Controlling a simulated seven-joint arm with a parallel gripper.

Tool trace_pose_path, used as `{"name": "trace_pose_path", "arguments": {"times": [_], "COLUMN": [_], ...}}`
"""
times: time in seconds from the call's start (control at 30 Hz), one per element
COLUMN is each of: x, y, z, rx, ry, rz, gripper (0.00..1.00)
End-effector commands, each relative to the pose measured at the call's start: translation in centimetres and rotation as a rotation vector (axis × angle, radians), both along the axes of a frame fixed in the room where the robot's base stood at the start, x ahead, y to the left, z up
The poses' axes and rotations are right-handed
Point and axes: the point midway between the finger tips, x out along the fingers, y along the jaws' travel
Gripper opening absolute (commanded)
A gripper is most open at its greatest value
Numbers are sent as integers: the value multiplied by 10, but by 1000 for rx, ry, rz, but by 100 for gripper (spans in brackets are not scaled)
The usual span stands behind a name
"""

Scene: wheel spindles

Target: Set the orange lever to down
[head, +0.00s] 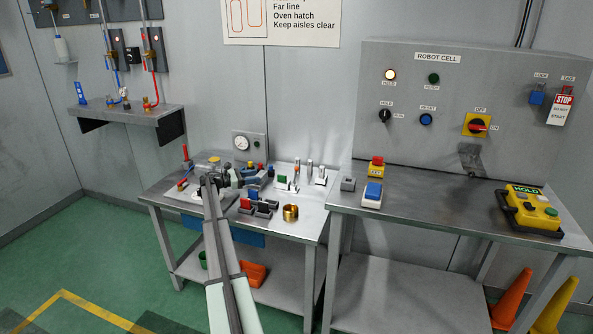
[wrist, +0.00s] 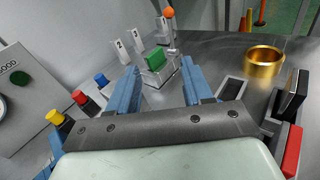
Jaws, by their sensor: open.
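The orange lever shows in the wrist view as an orange ball knob (wrist: 169,13) on a thin metal stem, just beyond a green block (wrist: 156,59). Its stem points up in that picture; I cannot tell its exact setting. In the head view the orange lever (head: 297,168) is small, among grey posts at the back of the left table. My gripper (wrist: 159,68) is open, with its two blue fingers apart and nothing held. The green block shows between and beyond the fingertips. The orange knob is farther out, clear of both fingers. In the head view my gripper (head: 262,177) is left of the lever.
Pale slotted plates (wrist: 122,50) stand left of the lever. Yellow, red and blue buttons (wrist: 79,97) are to the left. A brass ring (wrist: 264,61) and dark blocks with a red one (wrist: 292,150) are to the right. Bare metal table lies between the lever and ring.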

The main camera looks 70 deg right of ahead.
Motion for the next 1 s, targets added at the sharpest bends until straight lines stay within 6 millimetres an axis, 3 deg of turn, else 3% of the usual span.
{"name": "trace_pose_path", "arguments": {"times": [0.1, 0.2, 0.57, 1.0], "x": [-33, -51, -80, -141], "y": [-24, -33, -51, -94], "z": [6, 9, 12, 11], "rx": [5, 8, 11, 11], "ry": [54, 79, 97, 95], "rz": [-60, -90, -112, -111], "gripper": [50, 50, 50, 50]}}
